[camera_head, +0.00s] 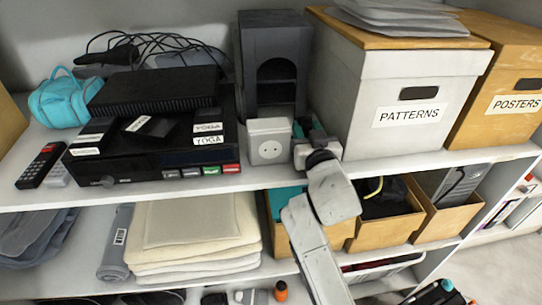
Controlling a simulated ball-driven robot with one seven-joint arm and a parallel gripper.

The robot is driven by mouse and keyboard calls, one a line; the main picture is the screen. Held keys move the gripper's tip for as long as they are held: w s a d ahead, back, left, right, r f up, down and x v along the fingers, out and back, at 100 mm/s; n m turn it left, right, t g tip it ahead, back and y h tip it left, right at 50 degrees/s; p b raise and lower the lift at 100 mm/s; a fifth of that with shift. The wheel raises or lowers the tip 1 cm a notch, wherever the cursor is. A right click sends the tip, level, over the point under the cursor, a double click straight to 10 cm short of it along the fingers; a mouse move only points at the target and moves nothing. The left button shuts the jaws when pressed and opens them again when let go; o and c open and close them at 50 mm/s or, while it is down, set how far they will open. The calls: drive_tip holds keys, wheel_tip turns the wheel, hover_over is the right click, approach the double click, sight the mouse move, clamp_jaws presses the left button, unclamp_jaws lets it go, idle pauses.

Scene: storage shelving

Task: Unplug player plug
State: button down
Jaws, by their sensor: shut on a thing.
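The black player (150,150) stands on the upper shelf at the left, with labelled cases on top and a row of buttons on its front. A white socket box (268,141) with a round two-hole outlet stands right of it. My gripper (311,135) is just right of this box, in front of the patterns box. It points into the shelf and is shut on the player plug. My own wrist hides most of the jaws and the plug. I cannot tell whether the plug is in an outlet.
A dark speaker-like unit (274,65) stands behind the socket box. The patterns box (404,105) is close on the right, with the posters box (505,75) beyond. Remotes (40,165) lie left of the player. Folded cloths (193,235) and wooden bins (388,228) fill the shelf below.

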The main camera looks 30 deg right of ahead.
drive_tip(key=shift+f+b, duration=0.35)
drive_tip(key=shift+f, duration=0.1)
drive_tip(key=c, duration=0.6)
unclamp_jaws()
drive_tip(key=shift+s, duration=0.1)
drive_tip(key=b+v, duration=0.2)
drive_tip(key=v, duration=0.7)
drive_tip(key=shift+f, duration=0.1)
drive_tip(key=shift+v, duration=0.8)
